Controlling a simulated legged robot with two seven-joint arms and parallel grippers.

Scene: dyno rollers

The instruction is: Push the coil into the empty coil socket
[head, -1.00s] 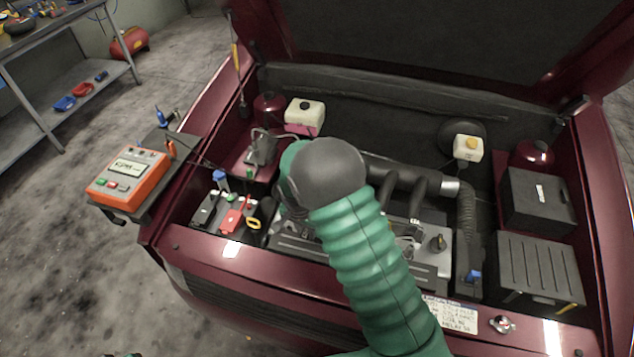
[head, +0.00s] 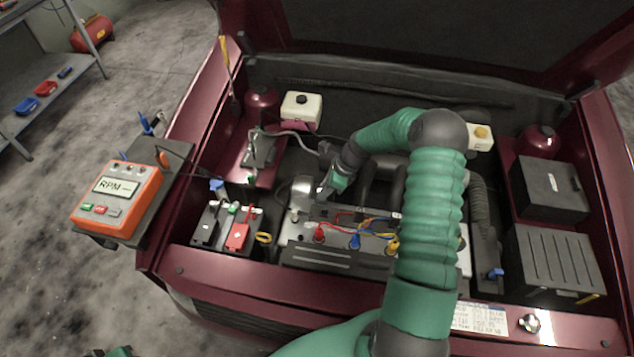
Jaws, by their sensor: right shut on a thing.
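My right gripper (head: 325,188) is over the left end of the engine, reached by my green arm from the right. It is shut on a small part that I take to be the coil; the part is mostly hidden by the jaws. Red (head: 319,236), blue (head: 355,241) and yellow (head: 392,247) plugs with wires sit in a row along the engine top (head: 330,258). I cannot make out the empty coil socket. My left gripper is not in view; only a sliver of green shows at the bottom edge.
A battery (head: 222,228) with red and black clamps is left of the engine. A grey cable (head: 295,134) runs from a metal bracket (head: 259,150) toward my wrist. Black boxes (head: 555,258) fill the right side.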

